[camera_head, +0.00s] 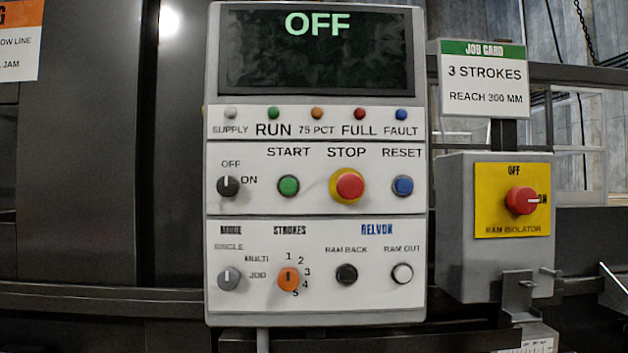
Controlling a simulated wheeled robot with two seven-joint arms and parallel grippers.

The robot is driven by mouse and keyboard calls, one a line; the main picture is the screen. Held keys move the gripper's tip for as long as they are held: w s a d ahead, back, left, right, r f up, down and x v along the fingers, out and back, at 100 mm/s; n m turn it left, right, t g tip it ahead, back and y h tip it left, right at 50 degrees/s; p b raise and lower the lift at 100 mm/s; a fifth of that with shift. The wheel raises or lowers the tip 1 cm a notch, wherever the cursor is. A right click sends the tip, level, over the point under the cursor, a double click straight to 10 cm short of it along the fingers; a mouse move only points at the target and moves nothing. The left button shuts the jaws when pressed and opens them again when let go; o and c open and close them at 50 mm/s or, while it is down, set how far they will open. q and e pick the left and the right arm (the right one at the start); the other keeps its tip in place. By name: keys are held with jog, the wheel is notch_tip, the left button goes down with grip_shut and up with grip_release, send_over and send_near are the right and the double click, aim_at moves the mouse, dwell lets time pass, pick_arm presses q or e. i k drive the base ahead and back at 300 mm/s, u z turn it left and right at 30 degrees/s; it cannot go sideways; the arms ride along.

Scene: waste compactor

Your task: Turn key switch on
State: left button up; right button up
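The key switch (228,187) is a dark round switch at the left of the panel's middle row. It has OFF printed above it and ON to its right. Its pale pointer mark stands upright, at OFF. The control panel (213,240) is a grey box with a dark display (315,60) at the top reading OFF in green. Neither of my grippers shows in the head view.
Right of the key switch are a green START button (289,186), a red STOP button (349,185) and a blue RESET button (403,186). A grey mode knob (229,278) sits below. The red ram isolator (521,200) points to ON. Nothing blocks the panel front.

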aim_at(226, 186)
jog(key=u, duration=2.2)
jog(key=i, duration=2.1)
jog(key=z, duration=2.95)
